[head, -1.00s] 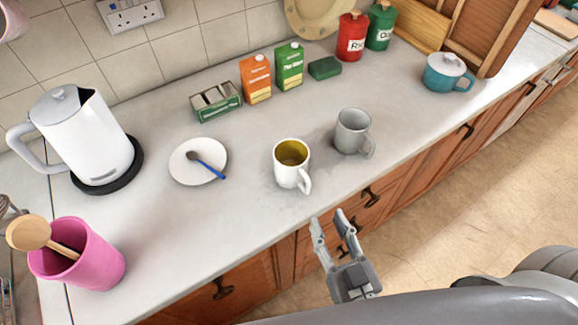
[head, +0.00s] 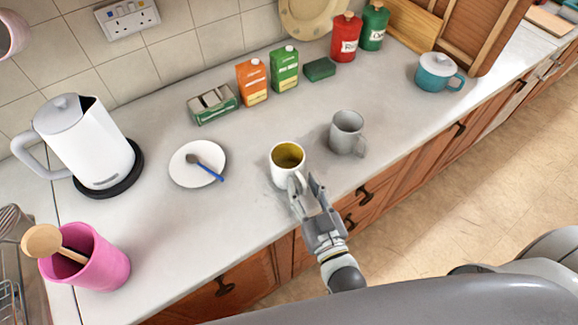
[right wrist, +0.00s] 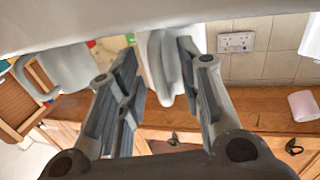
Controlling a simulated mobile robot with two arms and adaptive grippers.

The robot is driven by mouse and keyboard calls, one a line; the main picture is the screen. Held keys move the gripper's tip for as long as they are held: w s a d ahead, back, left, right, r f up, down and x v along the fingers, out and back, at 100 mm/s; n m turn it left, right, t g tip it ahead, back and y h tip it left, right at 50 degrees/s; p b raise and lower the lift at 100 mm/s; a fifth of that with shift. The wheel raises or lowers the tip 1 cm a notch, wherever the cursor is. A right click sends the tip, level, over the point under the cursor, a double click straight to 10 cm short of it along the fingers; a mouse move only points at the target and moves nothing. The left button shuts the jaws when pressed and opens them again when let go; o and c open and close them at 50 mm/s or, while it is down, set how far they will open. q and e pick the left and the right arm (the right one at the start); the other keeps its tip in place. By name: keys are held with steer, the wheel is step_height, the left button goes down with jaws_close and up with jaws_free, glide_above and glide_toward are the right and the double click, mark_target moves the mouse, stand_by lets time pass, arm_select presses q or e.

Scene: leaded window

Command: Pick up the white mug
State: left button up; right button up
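The white mug (head: 283,172), yellow inside, stands upright on the counter near its front edge. Its handle faces the front edge. My right gripper (head: 305,186) is at the handle side of the mug, with its fingers apart. In the right wrist view the white mug's handle (right wrist: 168,75) shows between the two fingers of my right gripper (right wrist: 158,62); I cannot tell whether either finger touches it. The fingers partly hide the handle in the head view. My left gripper is not in view.
A grey mug (head: 346,134) stands close, right of the white mug. A saucer with a spoon (head: 184,172) lies to the left. A kettle (head: 85,145) and pink pot (head: 100,268) stand further left. Cartons (head: 252,84) stand behind. Counter between saucer and front edge is clear.

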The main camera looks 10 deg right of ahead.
mark_target(299, 167)
steer(key=shift+c, duration=0.3)
jaws_close()
steer(key=shift+r, duration=0.15)
steer(key=shift+r, duration=0.1)
step_height(299, 167, up, 3)
steer(key=p, duration=0.3)
steer(key=s+a+r+p, duration=0.3)
steer(key=s+r+p, duration=0.6)
steer(key=s, duration=0.4)
steer(key=shift+s+a+r, duration=0.15)
steer(key=shift+a+r, duration=0.1)
steer(key=shift+r, duration=0.05)
stand_by(0.4)
